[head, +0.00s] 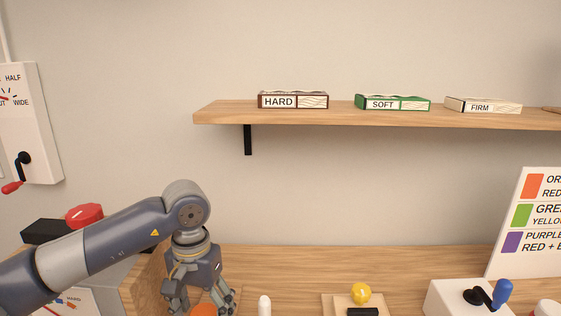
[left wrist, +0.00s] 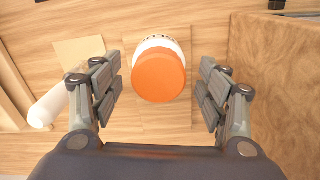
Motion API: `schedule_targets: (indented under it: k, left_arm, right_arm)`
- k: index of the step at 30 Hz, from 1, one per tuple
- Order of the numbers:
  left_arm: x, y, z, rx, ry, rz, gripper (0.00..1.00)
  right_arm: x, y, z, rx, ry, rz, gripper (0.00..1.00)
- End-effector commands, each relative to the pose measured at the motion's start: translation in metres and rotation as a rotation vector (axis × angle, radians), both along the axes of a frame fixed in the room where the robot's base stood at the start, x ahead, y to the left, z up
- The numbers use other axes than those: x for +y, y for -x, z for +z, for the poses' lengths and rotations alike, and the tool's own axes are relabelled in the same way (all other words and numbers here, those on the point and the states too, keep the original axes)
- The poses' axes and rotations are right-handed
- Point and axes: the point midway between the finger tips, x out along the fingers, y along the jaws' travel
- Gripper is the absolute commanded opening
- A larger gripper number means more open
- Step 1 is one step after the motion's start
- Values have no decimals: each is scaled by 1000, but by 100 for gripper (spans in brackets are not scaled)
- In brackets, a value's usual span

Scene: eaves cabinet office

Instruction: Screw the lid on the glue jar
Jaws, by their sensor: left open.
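The glue jar (left wrist: 155,43) is white and shows in the left wrist view, mostly hidden under a round orange lid (left wrist: 159,78). The lid covers the jar's top; I cannot tell how tightly it sits. In the head view the orange lid (head: 204,310) shows at the bottom edge, below my left gripper. My left gripper (head: 201,298) points down over it. In the left wrist view its open fingers (left wrist: 160,92) stand on both sides of the lid, with a gap on each side. My right gripper is not in view.
A white rounded cylinder (left wrist: 48,107) stands beside the jar. A wooden block (left wrist: 275,65) rises close to the gripper's other side. On the bench are a yellow knob (head: 361,293) and a white crank box (head: 455,298). A shelf (head: 330,116) holds labelled boxes above.

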Motion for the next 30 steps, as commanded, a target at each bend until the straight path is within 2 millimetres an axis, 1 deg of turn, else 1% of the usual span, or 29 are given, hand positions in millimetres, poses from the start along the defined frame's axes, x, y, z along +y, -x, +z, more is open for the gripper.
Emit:
schedule_targets:
  k: [2, 5, 21, 30]
  left_arm:
    - [0, 0, 0, -1, 0, 9, 69]
    - [-1, 0, -1, -2, 1, 74, 69]
    - [-1, 0, 0, -1, 1, 726, 69]
    - [-2, 0, 0, -2, 1, 1089, 69]
  right_arm:
    - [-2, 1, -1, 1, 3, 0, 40]
    - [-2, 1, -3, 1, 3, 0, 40]
    - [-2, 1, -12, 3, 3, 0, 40]
    - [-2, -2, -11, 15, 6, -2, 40]
